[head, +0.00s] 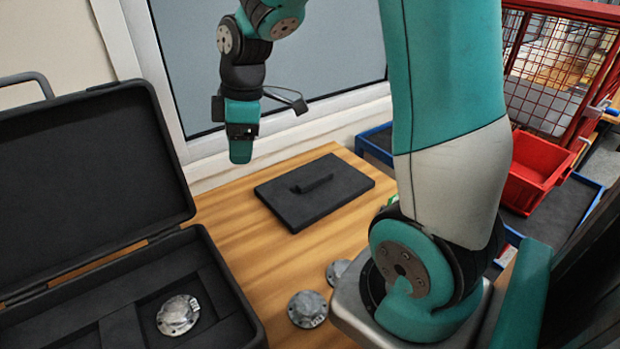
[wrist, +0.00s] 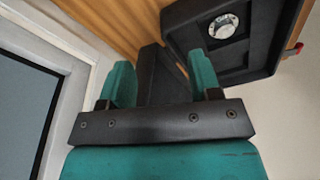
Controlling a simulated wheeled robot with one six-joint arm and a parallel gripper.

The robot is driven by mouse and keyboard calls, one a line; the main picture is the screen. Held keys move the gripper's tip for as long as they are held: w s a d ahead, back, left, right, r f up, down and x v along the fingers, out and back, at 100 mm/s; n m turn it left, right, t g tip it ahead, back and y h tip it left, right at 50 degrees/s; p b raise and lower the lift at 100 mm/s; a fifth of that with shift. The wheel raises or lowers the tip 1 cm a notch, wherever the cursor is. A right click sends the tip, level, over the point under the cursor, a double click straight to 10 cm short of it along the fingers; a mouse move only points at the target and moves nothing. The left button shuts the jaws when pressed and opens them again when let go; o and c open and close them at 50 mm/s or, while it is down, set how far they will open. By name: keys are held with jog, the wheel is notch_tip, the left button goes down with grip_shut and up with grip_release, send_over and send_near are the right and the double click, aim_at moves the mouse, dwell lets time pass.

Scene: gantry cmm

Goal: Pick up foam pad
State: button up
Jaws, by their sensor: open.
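The foam pad (head: 335,199) is a flat black slab with a raised bar handle on top. It lies on the wooden table in the head view. In the wrist view a dark slab between the fingers, probably the foam pad (wrist: 158,80), is partly hidden by them. My gripper (head: 241,152) points down above the back of the table, up and left of the pad in the head view, apart from it. In the wrist view my gripper (wrist: 160,82) has its two teal fingers spread, with nothing held between them.
An open black case (head: 232,290) with a metal part (head: 178,315) inside stands at the left. Two more metal parts, one at the front (head: 307,309), sit on the table. A window frame (head: 290,132) runs behind. A red bin (head: 535,165) is at right.

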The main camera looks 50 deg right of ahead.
jog(key=w+d+f+n+h+p, duration=0.1)
jog(key=w+d+f+n+p, duration=0.15)
jog(key=d, duration=1.15)
jog(key=n+g+p, duration=0.1)
jog(key=n+p, duration=0.1)
jog(key=p, duration=0.3)
send_over(315, 178)
jog(key=shift+h, duration=0.4)
notch_tip(315, 178, down, 15)
jog(key=shift+f, duration=0.1)
jog(key=shift+f+p, duration=1.55)
jog(key=shift+f, duration=1.35)
jog(key=c, duration=1)
